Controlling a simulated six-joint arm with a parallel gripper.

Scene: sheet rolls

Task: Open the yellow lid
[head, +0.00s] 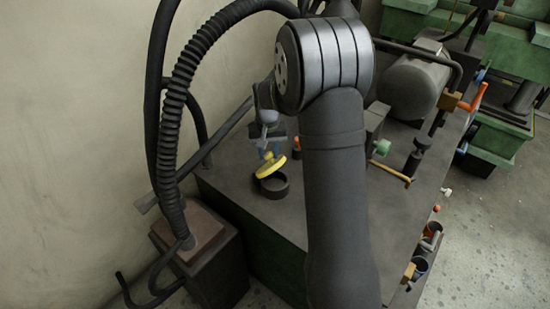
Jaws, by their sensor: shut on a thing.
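The yellow lid (270,167) is a round disc, tilted, above a dark round container (272,188) on the grey machine top. The lid's lower edge is close to the container's rim; I cannot tell whether they touch. My gripper (271,152) is above the lid and is shut on it. The gripper's fingers are small and partly blurred in this view. My dark arm fills the middle of the view and hides part of the machine top to the right of the lid.
An orange-topped piece (297,146) stands just right of the lid. A grey cylinder (410,85) and a lever with a yellow handle (390,172) are further right. A thick ribbed hose (172,130) hangs at left. Bare machine top (235,165) lies left of the container.

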